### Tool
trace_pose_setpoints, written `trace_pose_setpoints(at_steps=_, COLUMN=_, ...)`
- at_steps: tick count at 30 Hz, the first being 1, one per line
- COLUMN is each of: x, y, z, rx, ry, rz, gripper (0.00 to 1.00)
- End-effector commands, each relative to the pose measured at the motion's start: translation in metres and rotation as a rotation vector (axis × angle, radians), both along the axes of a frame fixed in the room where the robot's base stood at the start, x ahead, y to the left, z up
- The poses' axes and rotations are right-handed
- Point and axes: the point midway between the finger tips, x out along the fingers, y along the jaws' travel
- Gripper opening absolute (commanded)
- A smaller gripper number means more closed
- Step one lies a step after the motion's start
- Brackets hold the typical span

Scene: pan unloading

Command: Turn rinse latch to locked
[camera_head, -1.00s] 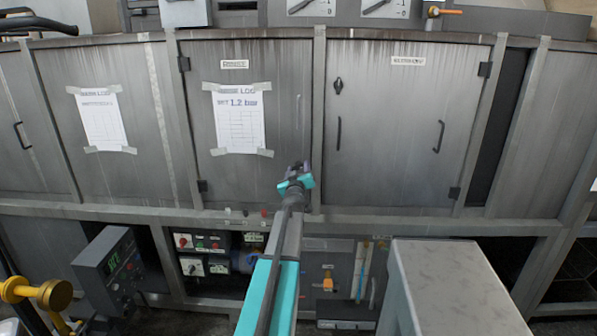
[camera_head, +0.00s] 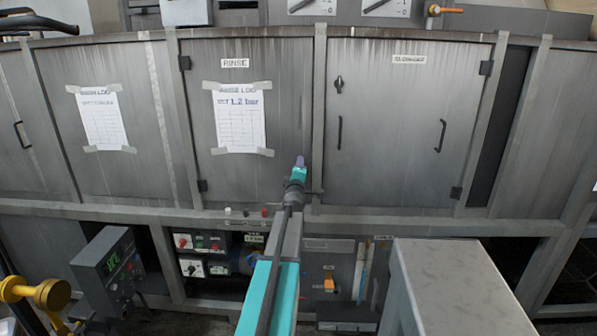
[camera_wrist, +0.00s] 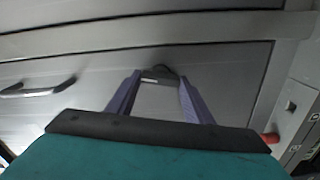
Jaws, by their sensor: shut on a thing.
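The grey door labelled RINSE (camera_head: 270,60) stands closed, left of a narrow upright post. My gripper (camera_head: 300,160) is at this door's lower right edge, by the post. In the wrist view its two purple fingers (camera_wrist: 160,80) reach to the door face and are shut on a small dark latch (camera_wrist: 163,69). Only part of the latch shows between the fingertips. In the head view my gripper hides it, so I cannot tell its exact angle.
The door to the right (camera_head: 400,140) has its own dark latch (camera_head: 338,84) and two handles. A taped paper log (camera_head: 239,118) hangs on the RINSE door. A grey box top (camera_head: 455,285) stands near at lower right, and a control box (camera_head: 110,270) at lower left.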

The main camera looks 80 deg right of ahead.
Motion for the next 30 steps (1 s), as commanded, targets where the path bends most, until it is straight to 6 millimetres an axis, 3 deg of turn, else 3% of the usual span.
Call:
trace_pose_setpoints(at_steps=12, x=0.0, y=0.0001, z=-0.0014, rx=-0.006, ry=0.212, rz=-0.001, gripper=0.24)
trace_pose_setpoints(at_steps=27, x=-0.0001, y=0.0001, z=-0.0014, rx=-0.007, ry=0.235, rz=-0.001, gripper=0.24)
trace_pose_setpoints(at_steps=28, x=-0.0001, y=0.0001, z=-0.0014, rx=-0.007, ry=0.235, rz=-0.001, gripper=0.52)
trace_pose_setpoints(at_steps=30, x=-0.0001, y=0.0001, z=-0.0014, rx=-0.007, ry=0.234, rz=-0.001, gripper=0.55)
